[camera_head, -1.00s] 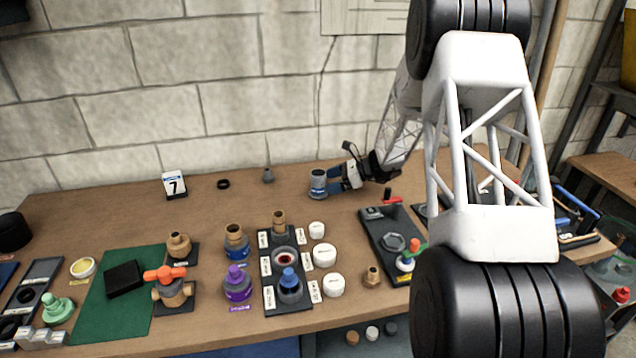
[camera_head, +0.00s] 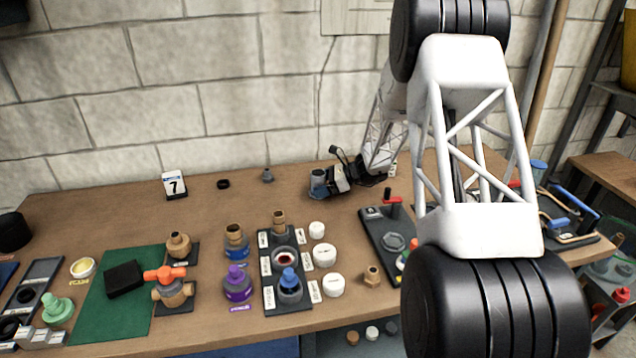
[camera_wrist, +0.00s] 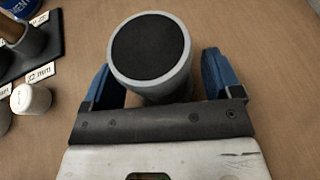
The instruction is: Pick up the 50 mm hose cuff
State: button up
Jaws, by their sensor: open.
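The hose cuff, a grey cylinder (camera_head: 318,181) with a dark round top, stands upright near the back of the bench. I cannot read a 50 mm mark on it. In the wrist view the cuff (camera_wrist: 151,50) sits between the two blue fingers of my gripper (camera_wrist: 160,82). The fingers are open on either side of it, with a gap visible at least on the right. In the head view my gripper (camera_head: 328,182) reaches in low from the right. The lower part of the cuff is partly hidden by the gripper body.
A small grey fitting (camera_head: 268,176) and a black ring (camera_head: 223,184) stand to the left at the back. White caps (camera_head: 324,255) and a black fitting tray (camera_head: 270,297) lie in front. A black board with a red handle (camera_head: 393,207) is to the right. Bench around the cuff is clear.

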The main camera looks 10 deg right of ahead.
jog(key=c, duration=1)
jog(key=shift+r, duration=0.1)
jog(key=shift+r, duration=4.95)
